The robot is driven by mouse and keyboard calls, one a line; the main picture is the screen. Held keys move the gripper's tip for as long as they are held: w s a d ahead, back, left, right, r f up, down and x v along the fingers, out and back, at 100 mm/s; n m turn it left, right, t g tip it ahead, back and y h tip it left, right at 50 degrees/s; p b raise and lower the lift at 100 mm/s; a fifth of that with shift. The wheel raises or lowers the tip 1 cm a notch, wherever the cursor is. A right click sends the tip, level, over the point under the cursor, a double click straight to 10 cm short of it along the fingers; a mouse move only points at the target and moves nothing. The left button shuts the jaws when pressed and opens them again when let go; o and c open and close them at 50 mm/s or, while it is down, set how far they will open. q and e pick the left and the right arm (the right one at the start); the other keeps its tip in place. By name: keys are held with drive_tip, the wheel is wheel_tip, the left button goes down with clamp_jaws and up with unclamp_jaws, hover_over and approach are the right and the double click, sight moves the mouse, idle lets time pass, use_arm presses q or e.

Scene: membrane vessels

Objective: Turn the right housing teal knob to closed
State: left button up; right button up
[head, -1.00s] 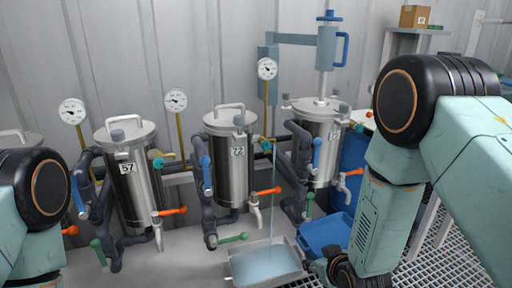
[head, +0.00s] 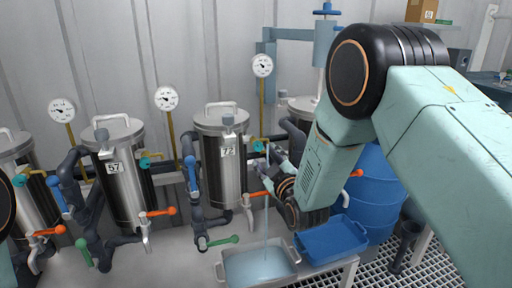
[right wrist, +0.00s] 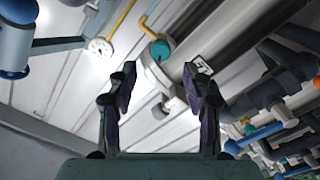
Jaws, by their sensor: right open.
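The steel housing tagged 72 (head: 229,180) stands right of the one tagged 57 (head: 119,185). A teal knob (head: 258,146) sits on a fitting at the upper right side of housing 72. My right gripper (head: 266,160) is open and empty just in front of and below this knob. In the right wrist view, a teal knob (right wrist: 160,50) shows beyond the two parted fingers (right wrist: 160,88), with a gap between. Another housing (head: 298,106) farther right is mostly hidden by my right arm. My left gripper is out of view.
Blue-handled (head: 191,172) and orange-handled (head: 158,212) valves and dark pipes crowd the housings. A thin stream falls into a grey tray (head: 232,279). A blue tray (head: 331,240) and blue barrel (head: 378,195) stand to the right.

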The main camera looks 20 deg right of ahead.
sight(259, 148)
drive_tip(key=w+b, duration=0.1)
drive_tip(key=w, duration=0.5)
drive_tip(key=shift+a+f+b, duration=0.1)
drive_tip(key=shift+b, duration=0.2)
drive_tip(key=shift+w+a, duration=0.15)
drive_tip(key=shift+w, duration=0.75)
drive_tip(key=shift+c, duration=0.7)
clamp_jaws()
